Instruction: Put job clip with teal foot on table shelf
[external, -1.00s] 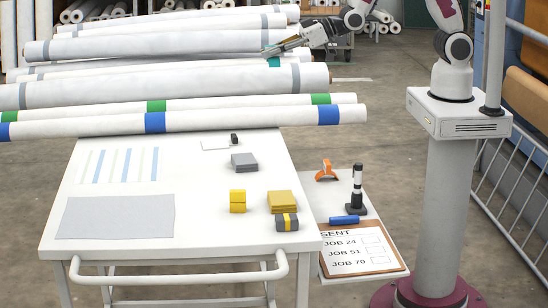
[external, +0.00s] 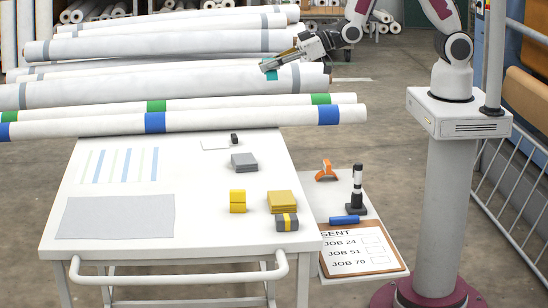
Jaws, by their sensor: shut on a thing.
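My gripper (external: 268,67) is at the upper middle, over the stacked white rolls. It is shut on the job clip, whose teal foot (external: 271,76) shows just below the fingertips against a white roll. The rest of the clip is too small and too covered by the fingers to make out. I cannot tell whether the foot touches the roll. The white shelf (external: 318,194) is at the right side of the white table (external: 210,248). It is well below my gripper in the picture and to its right.
An orange clip (external: 326,171), a black-and-white upright tool (external: 357,188), a blue piece (external: 345,220) and a clipboard (external: 360,252) occupy the shelf. White rolls (external: 200,121) with coloured bands lie behind the table. Grey (external: 244,162) and yellow (external: 282,201) blocks sit on the table.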

